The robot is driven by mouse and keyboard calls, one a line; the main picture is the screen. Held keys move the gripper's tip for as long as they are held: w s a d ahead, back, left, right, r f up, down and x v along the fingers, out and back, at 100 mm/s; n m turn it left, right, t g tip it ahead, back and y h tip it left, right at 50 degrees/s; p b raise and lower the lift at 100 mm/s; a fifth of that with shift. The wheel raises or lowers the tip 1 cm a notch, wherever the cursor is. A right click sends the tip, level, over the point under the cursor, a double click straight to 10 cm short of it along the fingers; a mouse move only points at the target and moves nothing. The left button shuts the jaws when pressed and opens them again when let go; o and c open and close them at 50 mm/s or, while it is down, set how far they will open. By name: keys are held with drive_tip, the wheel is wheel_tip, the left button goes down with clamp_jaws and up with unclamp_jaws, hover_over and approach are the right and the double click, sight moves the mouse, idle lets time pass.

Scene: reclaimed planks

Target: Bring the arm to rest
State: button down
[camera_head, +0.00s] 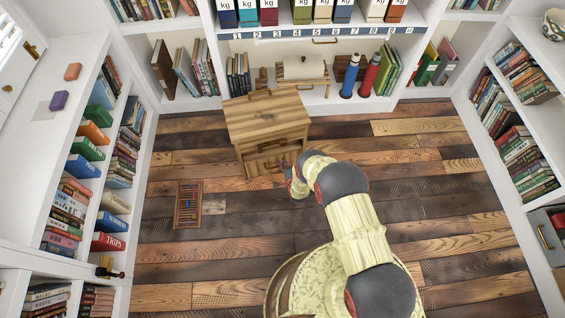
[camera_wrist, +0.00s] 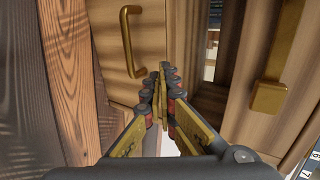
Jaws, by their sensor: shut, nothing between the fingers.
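My arm, pale yellow with dark grey joints, reaches forward from the base in the head view. My gripper (camera_head: 291,182) is at its end, low in front of a wooden cabinet (camera_head: 267,118). In the wrist view my gripper (camera_wrist: 164,80) is shut and empty, its fingertips together. Close past the fingers are a wooden front with a brass handle (camera_wrist: 128,42) and another brass handle (camera_wrist: 270,95) on the right. I cannot tell whether the fingertips touch the wood.
Plank floor (camera_head: 430,185) is open to the right of my arm. A small dark patterned panel (camera_head: 188,204) lies on the floor at left. Bookshelves line both sides. A back shelf (camera_head: 318,101) holds red and blue bottles (camera_head: 369,76) and books.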

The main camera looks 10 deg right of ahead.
drive_tip(key=p+v, duration=0.3)
drive_tip(key=v, duration=0.4)
drive_tip(key=shift+s+r, duration=0.25)
drive_tip(key=shift+d, duration=0.1)
